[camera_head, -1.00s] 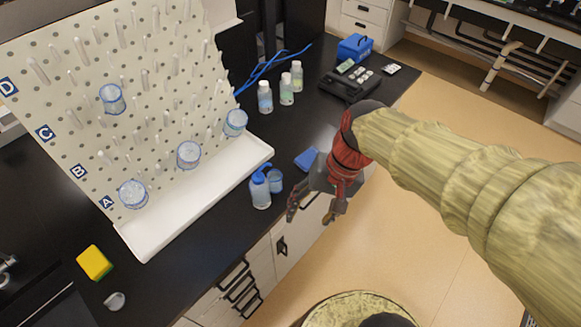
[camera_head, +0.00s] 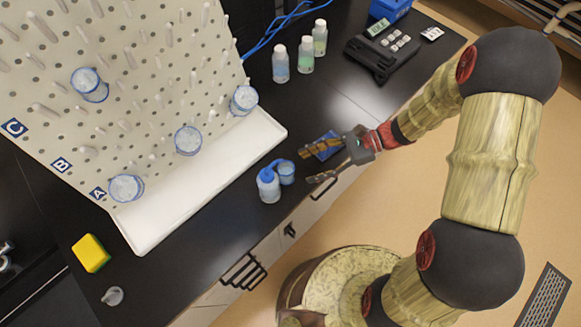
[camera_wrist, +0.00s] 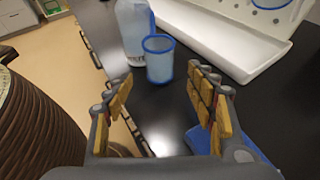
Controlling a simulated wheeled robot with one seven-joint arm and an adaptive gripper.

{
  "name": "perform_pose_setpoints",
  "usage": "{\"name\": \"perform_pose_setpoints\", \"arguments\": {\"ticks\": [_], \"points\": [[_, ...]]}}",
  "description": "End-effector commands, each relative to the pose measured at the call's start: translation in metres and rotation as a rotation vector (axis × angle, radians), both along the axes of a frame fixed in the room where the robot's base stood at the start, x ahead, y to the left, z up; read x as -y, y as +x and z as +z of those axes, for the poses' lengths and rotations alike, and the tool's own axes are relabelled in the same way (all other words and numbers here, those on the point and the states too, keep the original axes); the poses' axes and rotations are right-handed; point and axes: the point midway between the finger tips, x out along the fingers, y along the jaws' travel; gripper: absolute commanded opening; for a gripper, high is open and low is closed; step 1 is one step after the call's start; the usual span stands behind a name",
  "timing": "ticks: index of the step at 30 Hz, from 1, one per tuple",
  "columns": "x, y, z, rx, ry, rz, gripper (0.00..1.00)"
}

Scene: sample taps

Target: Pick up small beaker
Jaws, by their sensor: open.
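A small blue-rimmed beaker (camera_head: 287,173) stands upright on the black bench beside a wash bottle (camera_head: 268,186). In the wrist view the beaker (camera_wrist: 158,60) is ahead between my fingers, just right of the bottle (camera_wrist: 134,30). My gripper (camera_head: 308,167) is open and empty, to the right of the beaker and pointing at it, with a short gap left. Its two fingers with yellow pads (camera_wrist: 160,88) also show in the wrist view. The beaker's side facing the bottle is partly hidden in the head view.
A pegboard (camera_head: 110,120) with several beakers and a white trough (camera_head: 205,180) stands behind. A blue flat item (camera_head: 325,147) lies under my gripper. Several small bottles (camera_head: 306,55) stand farther back. A yellow sponge (camera_head: 90,253) and small cup (camera_head: 113,296) lie at left. The bench's front edge is close.

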Motion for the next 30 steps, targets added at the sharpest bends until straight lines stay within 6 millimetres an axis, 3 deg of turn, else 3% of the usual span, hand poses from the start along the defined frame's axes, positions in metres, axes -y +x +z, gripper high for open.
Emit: {"name": "perform_pose_setpoints", "arguments": {"ticks": [15, 24, 30], "points": [[-0.057, -0.018, -0.019, 0.001, -0.002, 0.004, 0.56], [-0.061, -0.019, -0.019, 0.003, -0.002, 0.003, 0.56], [-0.061, -0.019, -0.02, 0.003, -0.002, 0.003, 0.45]]}}
